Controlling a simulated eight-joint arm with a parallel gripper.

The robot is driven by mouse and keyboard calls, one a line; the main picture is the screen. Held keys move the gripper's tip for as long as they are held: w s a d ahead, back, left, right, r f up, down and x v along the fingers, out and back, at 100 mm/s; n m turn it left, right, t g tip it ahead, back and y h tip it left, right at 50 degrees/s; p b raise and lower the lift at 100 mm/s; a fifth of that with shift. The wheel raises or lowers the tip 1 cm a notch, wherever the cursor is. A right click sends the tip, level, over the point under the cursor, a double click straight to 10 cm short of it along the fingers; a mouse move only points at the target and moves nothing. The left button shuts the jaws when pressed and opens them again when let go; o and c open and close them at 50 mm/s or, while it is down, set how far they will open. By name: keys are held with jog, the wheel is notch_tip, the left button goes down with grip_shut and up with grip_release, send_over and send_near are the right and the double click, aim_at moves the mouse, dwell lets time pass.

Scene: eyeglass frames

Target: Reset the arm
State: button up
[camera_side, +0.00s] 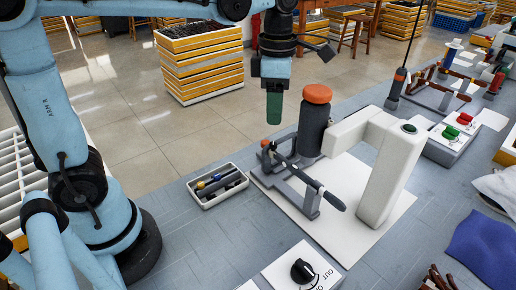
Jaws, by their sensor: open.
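My gripper (274,105) hangs pointing down at the upper middle of the picture, at the end of my light blue arm. It is open, and its end shows as a dark green piece. I see nothing held in it. It is above and left of the orange-topped dark cylinder (314,122) of a bench device, and apart from it. The fingers are seen edge-on, so the gap between them is hidden.
The device has a lever (318,188) and a white block-shaped body (385,175) on a white sheet. A small tray (205,203) of tools lies to the left. A knob box (301,272) stands in front. A blue cloth (485,250) lies at right. Stacked crates (203,70) stand behind on the floor.

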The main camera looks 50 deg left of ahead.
jog(key=s+a+f+m+t, duration=0.1)
jog(key=s+f+m+t, duration=0.1)
jog(key=m, duration=1.1)
jog(key=s+a+f+m+t, duration=0.2)
jog(key=s+m+t, duration=0.3)
jog(key=m, duration=0.9)
jog(key=shift+f, duration=0.4)
jog(key=shift+o, duration=0.5)
jog(key=shift+a, duration=0.1)
